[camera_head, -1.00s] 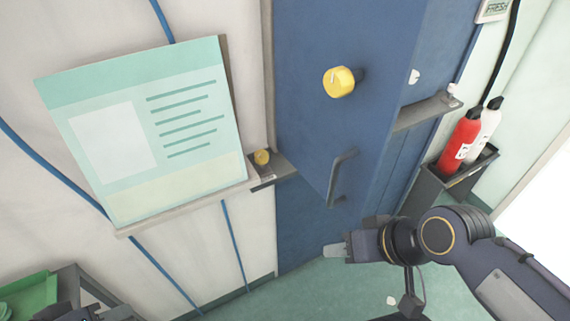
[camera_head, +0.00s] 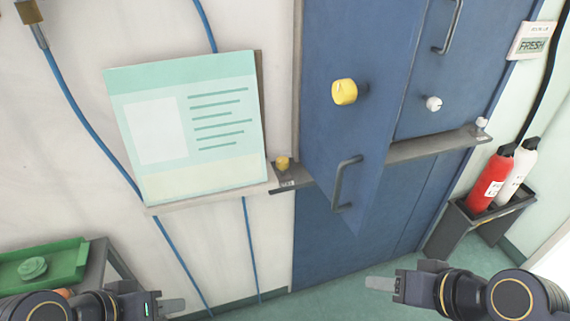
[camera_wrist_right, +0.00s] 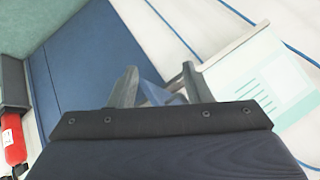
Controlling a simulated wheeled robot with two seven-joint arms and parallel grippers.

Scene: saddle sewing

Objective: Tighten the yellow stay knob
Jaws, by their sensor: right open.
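Two yellow knobs show in the head view. A larger round one (camera_head: 344,91) sits on the face of a blue door (camera_head: 330,130). A small one (camera_head: 283,163) sits on a dark bracket (camera_head: 291,181) at the end of the ledge left of the door. I cannot tell from looks which is the stay knob. My right gripper (camera_head: 381,283) is open and empty, low in front of the doors and apart from both knobs; its two fingers also show in the right wrist view (camera_wrist_right: 160,88). My left gripper (camera_head: 172,305) is at the lower left, its jaws unclear.
A grey handle (camera_head: 345,184) juts from the blue door. A white knob (camera_head: 433,104) sits on the right-hand panel. A pale green board (camera_head: 190,125) leans left. A red extinguisher (camera_head: 490,180) and a white one stand right. A green tray (camera_head: 60,262) is lower left.

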